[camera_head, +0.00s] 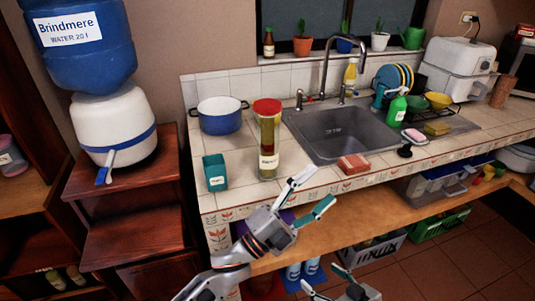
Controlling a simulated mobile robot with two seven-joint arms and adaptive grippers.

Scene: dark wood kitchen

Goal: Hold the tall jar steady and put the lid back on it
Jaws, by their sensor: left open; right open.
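The tall jar (268,150) stands upright on the tiled counter, left of the sink. It is clear with yellowish contents and a white label. A red lid (267,106) sits on top of the jar; I cannot tell whether it is seated fully. My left gripper (316,191) is open and empty at the counter's front edge, below and right of the jar, apart from it. My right gripper (325,280) is open and empty at the bottom of the picture, lower than the counter and only partly in view.
A teal box (215,172) and a blue pot (221,115) stand left of the jar. A reddish block (354,164) lies to its right, before the sink (345,132). A water dispenser (113,125) stands at the left. Some counter between jar and block is clear.

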